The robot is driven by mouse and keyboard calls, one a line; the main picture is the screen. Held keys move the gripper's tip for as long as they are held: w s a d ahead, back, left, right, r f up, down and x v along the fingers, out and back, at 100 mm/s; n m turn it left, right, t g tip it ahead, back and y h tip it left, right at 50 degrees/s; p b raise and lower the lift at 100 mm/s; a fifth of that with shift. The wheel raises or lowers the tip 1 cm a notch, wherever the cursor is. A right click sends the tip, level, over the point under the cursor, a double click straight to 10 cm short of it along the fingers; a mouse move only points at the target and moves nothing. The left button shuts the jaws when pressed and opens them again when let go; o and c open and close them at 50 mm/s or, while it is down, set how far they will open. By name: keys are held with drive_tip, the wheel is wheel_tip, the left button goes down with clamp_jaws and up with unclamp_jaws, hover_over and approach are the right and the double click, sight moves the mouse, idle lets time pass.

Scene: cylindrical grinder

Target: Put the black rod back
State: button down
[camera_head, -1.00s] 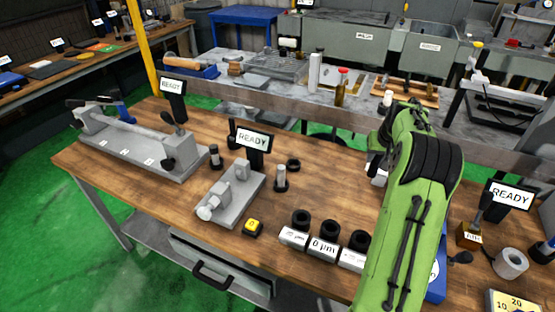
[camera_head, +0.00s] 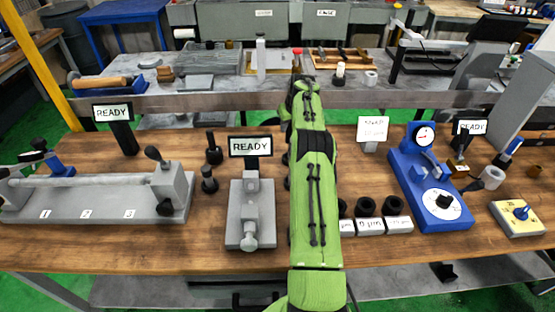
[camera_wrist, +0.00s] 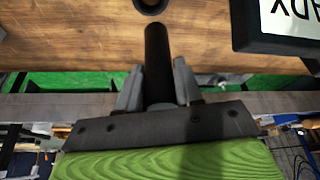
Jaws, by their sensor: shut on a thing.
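In the wrist view my gripper (camera_wrist: 158,80) is shut on the black rod (camera_wrist: 157,48), with a grey finger on each side. The rod points away from the palm toward the wooden table. Its far end is close to a round black ring (camera_wrist: 150,5) with a hollow centre, cut off by the top edge of the picture. In the head view my green arm hides the gripper and the rod.
A READY sign (camera_head: 250,147) stands behind the grey fixture (camera_head: 250,212), left of my arm. Short dark posts (camera_head: 209,181) stand further left. Black rings (camera_head: 366,206) on labelled blocks and a blue gauge stand (camera_head: 437,203) are right of the arm.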

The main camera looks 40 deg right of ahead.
drive_tip(key=f, duration=0.4)
drive_tip(key=f+b, duration=0.1)
drive_tip(key=f, duration=0.4)
drive_tip(key=shift+s+d+f+b, duration=0.15)
drive_tip(key=shift+d+f+b, duration=0.05)
drive_tip(key=shift+f+b, duration=0.1)
drive_tip(key=c, duration=1.2)
unclamp_jaws()
drive_tip(key=shift+f, duration=0.25)
drive_tip(key=o, duration=0.5)
drive_tip(key=shift+r, duration=0.1)
drive_tip(key=shift+c, duration=0.2)
